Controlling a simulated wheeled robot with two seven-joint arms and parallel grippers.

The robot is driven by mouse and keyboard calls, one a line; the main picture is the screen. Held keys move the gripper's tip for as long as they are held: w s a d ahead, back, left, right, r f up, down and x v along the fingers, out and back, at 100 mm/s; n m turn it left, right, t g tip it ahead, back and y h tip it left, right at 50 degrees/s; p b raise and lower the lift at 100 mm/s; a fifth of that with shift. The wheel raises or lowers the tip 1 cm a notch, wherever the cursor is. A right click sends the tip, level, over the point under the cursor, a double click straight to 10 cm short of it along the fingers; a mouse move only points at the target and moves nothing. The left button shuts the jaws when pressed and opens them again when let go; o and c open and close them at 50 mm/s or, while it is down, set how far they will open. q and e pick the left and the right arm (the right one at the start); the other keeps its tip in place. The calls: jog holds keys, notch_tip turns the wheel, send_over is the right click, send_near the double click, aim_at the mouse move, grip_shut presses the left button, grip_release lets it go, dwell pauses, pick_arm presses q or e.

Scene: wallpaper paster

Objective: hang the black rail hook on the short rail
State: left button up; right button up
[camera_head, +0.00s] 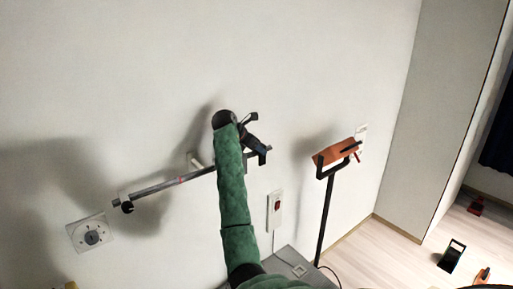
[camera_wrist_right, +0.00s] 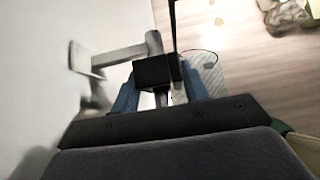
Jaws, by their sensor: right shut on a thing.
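The short rail (camera_head: 165,184) is a thin grey bar held off the pale wall by a bracket (camera_head: 195,160). It slopes up to the right. In the right wrist view the grey rail (camera_wrist_right: 152,43) passes behind the black rail hook (camera_wrist_right: 153,70). My right gripper (camera_head: 258,146) is at the rail's right end. Its blue fingers (camera_wrist_right: 158,88) are shut on the hook, which is a dark block between them. I cannot tell whether the hook touches the rail. My green right arm hides part of the rail. My left gripper is not in view.
A dark round piece (camera_head: 127,207) is at the rail's left end. A round socket (camera_head: 90,234) and a red-switch plate (camera_head: 275,209) are on the wall. A black stand (camera_head: 326,215) with an orange-brown top (camera_head: 334,152) stands to the right. Wall above is clear.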

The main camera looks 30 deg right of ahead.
jog(key=shift+f, duration=0.55)
jog(key=o, duration=1)
jog(key=shift+o, duration=0.2)
jog(key=shift+a+r+b, duration=0.3)
jog(key=shift+a+b, duration=0.05)
jog(key=shift+b, duration=0.1)
jog(key=b+v, duration=0.3)
jog(key=v, duration=0.3)
jog(key=shift+a+r, duration=0.2)
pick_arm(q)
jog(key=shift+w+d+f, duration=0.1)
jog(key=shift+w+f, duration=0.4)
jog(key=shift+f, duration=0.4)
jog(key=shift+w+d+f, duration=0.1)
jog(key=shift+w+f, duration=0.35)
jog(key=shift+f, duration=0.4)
pick_arm(e)
jog(key=shift+a+r, duration=0.1)
jog(key=shift+r, duration=0.1)
